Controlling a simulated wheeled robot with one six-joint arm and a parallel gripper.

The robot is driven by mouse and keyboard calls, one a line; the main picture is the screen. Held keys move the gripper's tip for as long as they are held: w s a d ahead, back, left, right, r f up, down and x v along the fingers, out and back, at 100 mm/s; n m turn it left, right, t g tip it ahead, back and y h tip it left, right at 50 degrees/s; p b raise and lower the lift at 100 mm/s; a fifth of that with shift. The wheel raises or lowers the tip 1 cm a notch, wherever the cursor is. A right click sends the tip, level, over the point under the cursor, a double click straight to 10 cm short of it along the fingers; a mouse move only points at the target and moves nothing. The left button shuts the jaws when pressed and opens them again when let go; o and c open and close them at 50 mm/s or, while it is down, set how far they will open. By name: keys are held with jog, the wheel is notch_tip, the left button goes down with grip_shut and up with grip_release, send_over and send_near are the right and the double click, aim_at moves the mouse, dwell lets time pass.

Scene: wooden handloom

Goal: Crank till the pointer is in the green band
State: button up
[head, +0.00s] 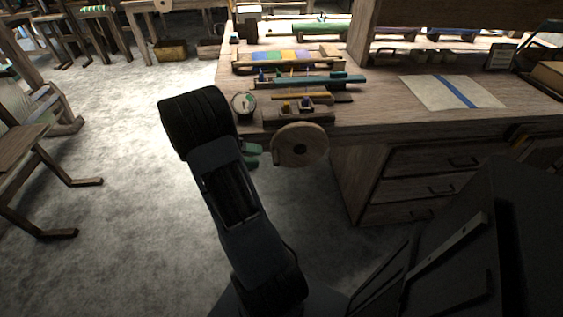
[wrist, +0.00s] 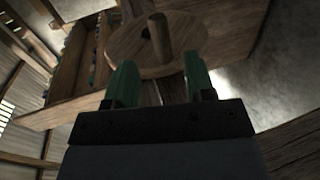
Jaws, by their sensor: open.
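The crank is a round wooden disc (head: 300,144) at the front edge of the bench. In the wrist view the disc (wrist: 128,42) lies just beyond my fingers, and a wooden peg (wrist: 160,40) stands on it. My gripper (wrist: 160,82) has two green fingers, open and empty, with the peg ahead of the gap between them. In the head view my arm hides most of the gripper; a bit of green finger (head: 251,148) shows left of the disc. The round dial (head: 244,104) has a pale face with a green part; its pointer is too small to read.
A small wooden tray (head: 290,112) with blue and yellow items sits behind the disc. Coloured cloth (head: 275,57) and a teal tool (head: 320,79) lie farther back on the bench. Drawers (head: 420,186) are below the bench at right. The floor (head: 120,130) at left is open.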

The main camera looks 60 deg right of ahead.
aim_at(282, 160)
jog(key=x, duration=0.9)
jog(key=shift+s+b, duration=0.1)
jog(key=shift+b, duration=0.3)
grip_shut()
jog(key=shift+a, duration=0.15)
